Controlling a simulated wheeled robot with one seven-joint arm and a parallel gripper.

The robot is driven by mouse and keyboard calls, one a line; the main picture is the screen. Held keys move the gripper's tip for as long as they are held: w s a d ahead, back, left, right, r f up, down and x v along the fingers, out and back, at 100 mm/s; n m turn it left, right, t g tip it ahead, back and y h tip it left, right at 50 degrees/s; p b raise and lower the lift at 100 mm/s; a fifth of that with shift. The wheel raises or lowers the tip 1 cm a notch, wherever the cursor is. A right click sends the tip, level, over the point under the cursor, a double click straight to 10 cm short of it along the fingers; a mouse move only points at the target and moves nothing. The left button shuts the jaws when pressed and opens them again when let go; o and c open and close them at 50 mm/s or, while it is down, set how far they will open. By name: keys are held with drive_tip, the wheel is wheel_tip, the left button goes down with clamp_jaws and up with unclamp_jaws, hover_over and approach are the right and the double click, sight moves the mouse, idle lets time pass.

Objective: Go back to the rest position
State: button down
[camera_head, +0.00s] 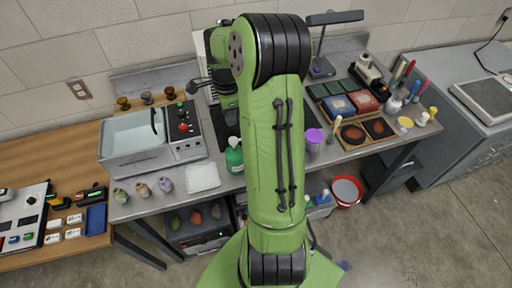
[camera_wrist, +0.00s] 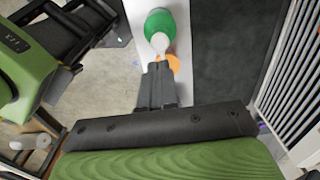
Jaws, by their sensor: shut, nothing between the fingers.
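My gripper (camera_wrist: 158,68) shows in the wrist view with its two dark grey fingers together and nothing between them. The fingertips point at a green bottle (camera_wrist: 160,22) with a pale nozzle (camera_wrist: 160,43). They look close to the nozzle, but I cannot tell whether they touch it. In the head view my green arm stands across the middle of the bench, and I cannot make out the fingers there. The green bottle (camera_head: 234,158) stands just left of my arm in that view.
A grey basin (camera_head: 130,160) stands on the bench at left, with a white pad (camera_head: 202,178) in front. A purple-lidded jar (camera_head: 313,137), a desk lamp (camera_head: 321,68) and a tray of dark and red blocks (camera_head: 362,101) stand right of my arm. A red-rimmed bucket (camera_head: 346,190) is on the floor.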

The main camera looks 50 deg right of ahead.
drive_tip(key=s+a+r+n+t+h+b, duration=0.1)
drive_tip(key=s+a+r+n+b, duration=0.1)
drive_tip(key=a+r+n, duration=0.35)
drive_tip(key=s+a+r+n+t+h+b, duration=0.1)
drive_tip(key=s+a+r+n+b, duration=0.1)
drive_tip(key=a+n, duration=0.6)
drive_tip(key=s+a+f+n+t+y+b, duration=0.1)
drive_tip(key=s+a+n+t+y+b, duration=0.1)
drive_tip(key=s+a+n, duration=0.7)
drive_tip(key=shift+s+a+n+t, duration=0.3)
drive_tip(key=shift+s+n+t, duration=0.5)
drive_tip(key=shift+s+n, duration=0.4)
drive_tip(key=shift+s, duration=0.1)
